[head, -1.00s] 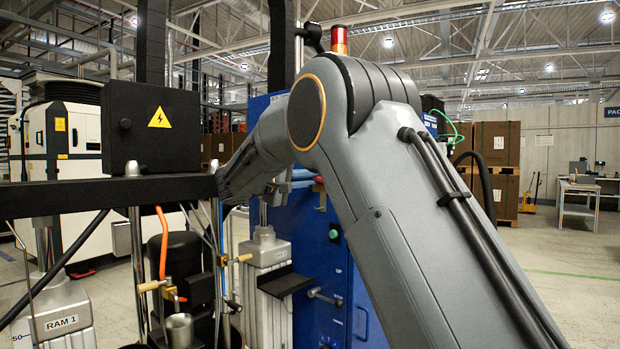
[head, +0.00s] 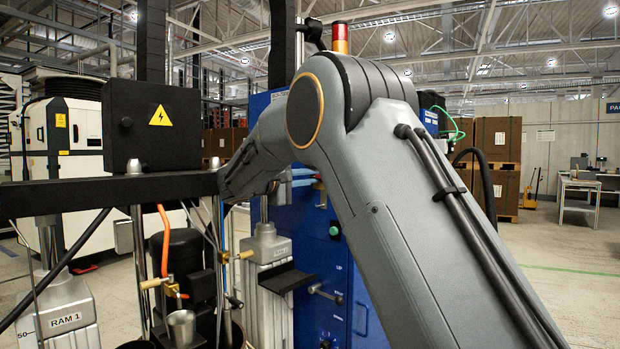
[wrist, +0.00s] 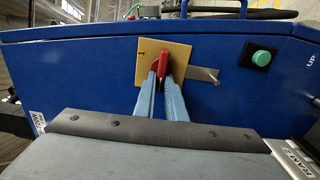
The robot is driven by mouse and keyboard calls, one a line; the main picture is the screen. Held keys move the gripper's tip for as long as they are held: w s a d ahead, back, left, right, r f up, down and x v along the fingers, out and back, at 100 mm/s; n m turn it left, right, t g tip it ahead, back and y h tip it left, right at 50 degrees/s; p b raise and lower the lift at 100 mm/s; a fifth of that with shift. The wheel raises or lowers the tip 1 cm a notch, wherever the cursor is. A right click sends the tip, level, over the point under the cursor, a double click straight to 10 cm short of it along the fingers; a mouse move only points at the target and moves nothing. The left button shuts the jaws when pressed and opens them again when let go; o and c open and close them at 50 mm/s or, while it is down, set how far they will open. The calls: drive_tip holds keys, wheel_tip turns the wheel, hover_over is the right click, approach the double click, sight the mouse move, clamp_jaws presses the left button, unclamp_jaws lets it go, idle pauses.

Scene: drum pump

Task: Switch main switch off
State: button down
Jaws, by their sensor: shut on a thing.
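The main switch is a red handle (wrist: 163,65) on a yellow plate (wrist: 148,52), mounted on a blue cabinet (wrist: 80,75). In the wrist view the handle stands roughly upright across the plate. My gripper (wrist: 162,82) has its two light-blue fingers shut on the handle, one on each side. In the head view my gripper (head: 303,178) is at the front of the blue cabinet (head: 308,255), and my arm and the narrow angle hide most of the switch.
A green button (wrist: 261,58) and a flat metal lever (wrist: 203,75) are beside the plate in the wrist view. A black box (head: 152,125) and a dark horizontal beam (head: 70,195) stand left of my arm.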

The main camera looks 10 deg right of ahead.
drive_tip(key=c, duration=1.8)
unclamp_jaws()
drive_tip(key=shift+a, duration=0.1)
drive_tip(key=shift+a, duration=0.1)
drive_tip(key=v, duration=0.7)
drive_tip(key=shift+s+a+b, duration=0.2)
drive_tip(key=shift+b, duration=0.15)
